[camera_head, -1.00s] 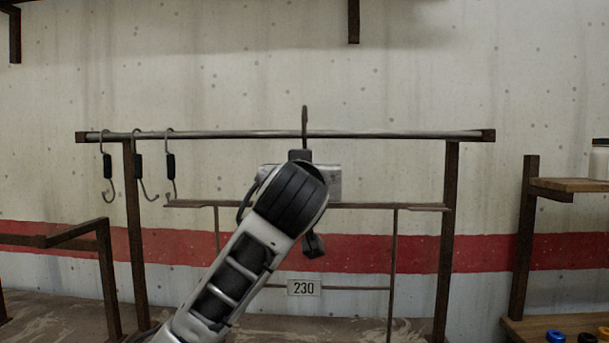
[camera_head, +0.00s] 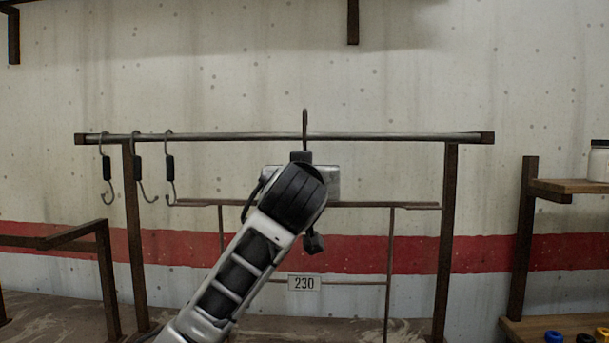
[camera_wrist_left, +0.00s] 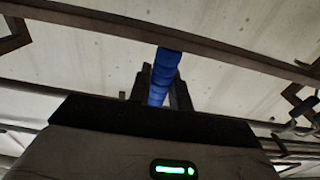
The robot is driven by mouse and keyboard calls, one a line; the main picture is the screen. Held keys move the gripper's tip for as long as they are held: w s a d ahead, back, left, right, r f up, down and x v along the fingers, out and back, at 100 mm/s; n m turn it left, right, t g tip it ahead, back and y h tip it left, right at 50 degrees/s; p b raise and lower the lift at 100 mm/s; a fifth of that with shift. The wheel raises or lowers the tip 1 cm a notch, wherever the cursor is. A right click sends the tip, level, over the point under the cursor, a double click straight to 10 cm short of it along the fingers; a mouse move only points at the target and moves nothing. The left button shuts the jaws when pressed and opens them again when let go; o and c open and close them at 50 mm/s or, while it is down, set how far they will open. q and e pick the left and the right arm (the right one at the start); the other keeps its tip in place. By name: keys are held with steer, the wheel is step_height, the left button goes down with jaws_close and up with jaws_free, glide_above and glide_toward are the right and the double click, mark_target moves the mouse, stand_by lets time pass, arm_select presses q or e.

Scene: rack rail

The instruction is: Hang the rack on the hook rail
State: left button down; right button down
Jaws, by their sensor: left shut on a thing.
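The rack (camera_head: 390,250) is a thin dark frame with a long top bar, two uprights and a plate marked 230 (camera_head: 304,283). A dark hook (camera_head: 305,118) stands up at its middle and overlaps the rail in the head view; I cannot tell whether it is in front of or over it. The hook rail (camera_head: 400,136) is a level grey bar on two rusty posts. My left gripper (camera_wrist_left: 160,90) is shut on a blue grip (camera_wrist_left: 166,66), seen in the wrist view. In the head view my wrist hides the fingertips and the rack's middle. My right gripper is out of view.
Several S-shaped hooks with black sleeves hang on the rail's left part, one at its left end (camera_head: 106,168). A wooden shelf (camera_head: 570,186) with a jar (camera_head: 599,160) stands at the right. A rusty frame (camera_head: 105,270) stands at the left. A concrete wall is behind.

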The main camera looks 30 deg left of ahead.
arm_select(q)
steer(key=shift+r, duration=0.1)
stand_by(0.3)
steer(key=shift+w+a, duration=0.15)
steer(key=shift+x, duration=0.85)
steer(key=shift+f, duration=0.2)
